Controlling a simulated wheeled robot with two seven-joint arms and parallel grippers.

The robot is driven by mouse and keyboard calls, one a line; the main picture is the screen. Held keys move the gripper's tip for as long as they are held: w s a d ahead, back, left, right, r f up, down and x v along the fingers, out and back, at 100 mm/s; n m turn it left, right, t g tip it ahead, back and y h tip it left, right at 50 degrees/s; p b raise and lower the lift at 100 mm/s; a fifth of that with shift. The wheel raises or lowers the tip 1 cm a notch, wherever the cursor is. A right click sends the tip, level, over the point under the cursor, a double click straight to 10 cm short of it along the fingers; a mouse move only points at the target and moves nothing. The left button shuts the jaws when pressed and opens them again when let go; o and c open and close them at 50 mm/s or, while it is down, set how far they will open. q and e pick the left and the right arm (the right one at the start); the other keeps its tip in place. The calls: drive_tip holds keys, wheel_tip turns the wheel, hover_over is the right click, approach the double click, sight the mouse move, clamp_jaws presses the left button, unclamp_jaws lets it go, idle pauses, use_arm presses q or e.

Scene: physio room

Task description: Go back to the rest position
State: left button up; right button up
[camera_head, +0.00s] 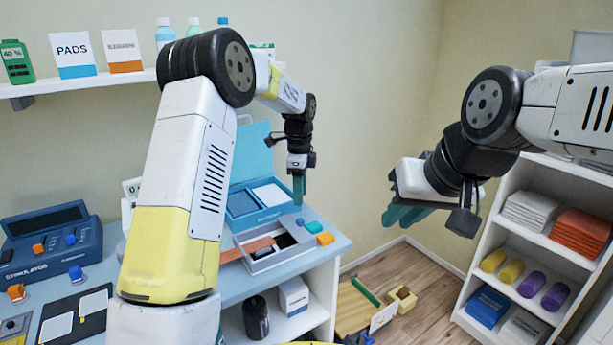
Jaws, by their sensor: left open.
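My left arm rises in the left half of the head view and bends over toward the back. Its gripper (299,190) points down above the right part of the counter, near the open blue case (236,203). Its teal fingers show nearly edge-on, open, with nothing seen between them. My right arm comes in from the right edge. Its gripper (408,214) hangs in the air left of the shelf unit, with teal fingers pointing left and down. The wrist partly hides these fingers, so their gap is unclear. No held object shows there.
The counter (338,244) carries a stimulator (50,246), a grey tray (272,254) and small coloured blocks. A wall shelf (90,83) holds boxes and bottles. A shelf unit (536,240) with towels and rolls stands right.

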use_arm(q)
drive_tip(key=s+a+r+n+t+h, duration=0.1)
drive_tip(key=s+a+r+n+t, duration=0.1)
drive_tip(key=s+a+r+n, duration=0.4)
drive_tip(key=s+a+r+n+t, duration=0.1)
drive_tip(key=s+r+n, duration=0.2)
drive_tip(key=s+r, duration=0.6)
drive_tip(key=s+a+n+t+h, duration=0.1)
drive_tip(key=s+a+n+t, duration=0.2)
drive_tip(key=s+n, duration=0.7)
drive_tip(key=s, duration=0.8)
drive_tip(key=shift+a+f, duration=0.3)
drive_tip(key=shift+f, duration=0.1)
